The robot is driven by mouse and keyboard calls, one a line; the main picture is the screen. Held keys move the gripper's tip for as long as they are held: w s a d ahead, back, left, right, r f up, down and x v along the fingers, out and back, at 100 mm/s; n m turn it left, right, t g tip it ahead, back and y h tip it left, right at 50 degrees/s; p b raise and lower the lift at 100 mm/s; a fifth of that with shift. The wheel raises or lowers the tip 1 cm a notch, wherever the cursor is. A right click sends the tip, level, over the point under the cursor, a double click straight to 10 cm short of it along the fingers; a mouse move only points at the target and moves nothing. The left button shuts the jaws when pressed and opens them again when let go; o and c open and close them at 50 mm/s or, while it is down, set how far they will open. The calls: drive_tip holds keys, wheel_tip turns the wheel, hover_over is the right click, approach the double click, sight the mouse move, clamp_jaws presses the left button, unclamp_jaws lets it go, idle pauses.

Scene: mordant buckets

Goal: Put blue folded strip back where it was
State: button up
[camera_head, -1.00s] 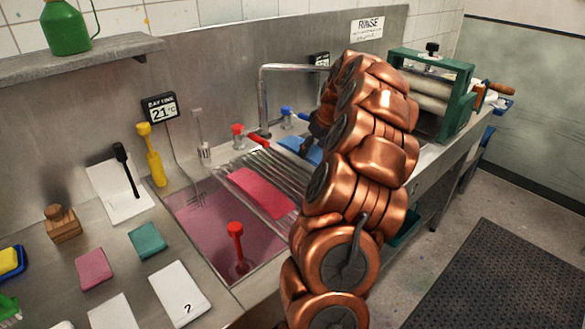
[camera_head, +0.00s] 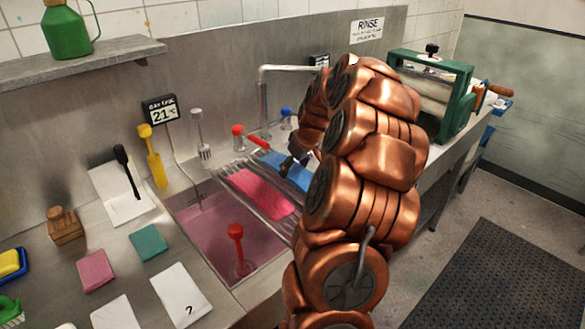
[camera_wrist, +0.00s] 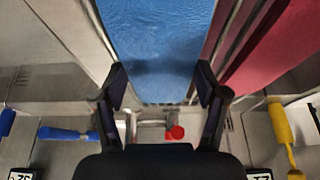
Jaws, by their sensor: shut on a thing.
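The blue folded strip (camera_head: 291,172) is beside the pink strip (camera_head: 262,192), over the right part of the wire rack (camera_head: 229,172) on the sink. My gripper (camera_head: 300,161) is at the strip's far end, partly hidden by my arm. In the wrist view, my gripper (camera_wrist: 161,84) has a fingertip on each side of the blue folded strip (camera_wrist: 157,40) and is shut on it. The pink strip (camera_wrist: 268,48) and rack bars lie just right of it there. I cannot tell whether the blue strip rests on the rack or hangs slightly above.
A faucet (camera_head: 264,98) rises behind the rack, with a red tap (camera_head: 238,136) and a blue tap (camera_head: 286,117). The pink-filled sink (camera_head: 205,218) holds a red-handled tool (camera_head: 236,240). A green roller machine (camera_head: 463,90) stands at right.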

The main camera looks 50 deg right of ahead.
drive_tip(key=shift+f, duration=0.3)
drive_tip(key=shift+f, duration=0.1)
drive_tip(key=shift+f, duration=0.1)
drive_tip(key=o, duration=1)
drive_tip(key=shift+o, duration=0.2)
